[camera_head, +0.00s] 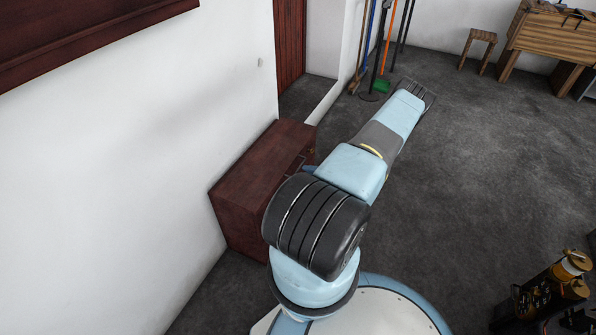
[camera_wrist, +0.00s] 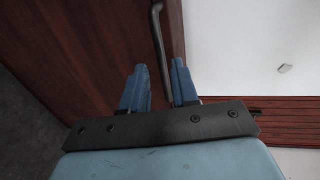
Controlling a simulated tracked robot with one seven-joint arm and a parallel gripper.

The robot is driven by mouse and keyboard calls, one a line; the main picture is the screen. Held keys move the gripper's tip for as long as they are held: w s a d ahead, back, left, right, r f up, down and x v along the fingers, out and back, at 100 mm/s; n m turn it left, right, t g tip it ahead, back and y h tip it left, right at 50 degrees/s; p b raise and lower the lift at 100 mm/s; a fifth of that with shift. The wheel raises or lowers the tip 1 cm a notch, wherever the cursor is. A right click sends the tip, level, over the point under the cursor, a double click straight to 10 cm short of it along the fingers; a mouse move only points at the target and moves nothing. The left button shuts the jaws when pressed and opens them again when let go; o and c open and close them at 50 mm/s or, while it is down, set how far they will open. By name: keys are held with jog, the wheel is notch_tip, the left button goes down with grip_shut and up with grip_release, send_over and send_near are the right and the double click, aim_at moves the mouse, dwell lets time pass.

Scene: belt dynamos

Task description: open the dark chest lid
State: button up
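The dark chest (camera_head: 243,205) is reddish-brown wood and stands against the white wall in the head view. Its lid (camera_head: 262,160) lies flat and looks shut. In the wrist view, the dark wood panel (camera_wrist: 85,45) fills the left side, and a thin dark metal handle (camera_wrist: 157,30) runs along it. My gripper (camera_wrist: 159,66) has its two blue fingers apart, with the handle appearing between them, nearer the right finger. A gap shows beside the left finger; contact cannot be told. In the head view my arm hides most of the gripper beside the chest's front edge.
The white wall (camera_head: 110,190) is directly behind the chest. A stool (camera_head: 478,48) and a wooden workbench (camera_head: 550,35) stand at the far right. Brooms (camera_head: 385,45) lean at the back. Black and yellow equipment (camera_head: 548,292) is at lower right. The grey floor (camera_head: 480,170) between is clear.

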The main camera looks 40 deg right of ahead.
aim_at(299, 169)
jog(key=shift+x, duration=2.75)
grip_shut()
jog(key=shift+s, duration=0.1)
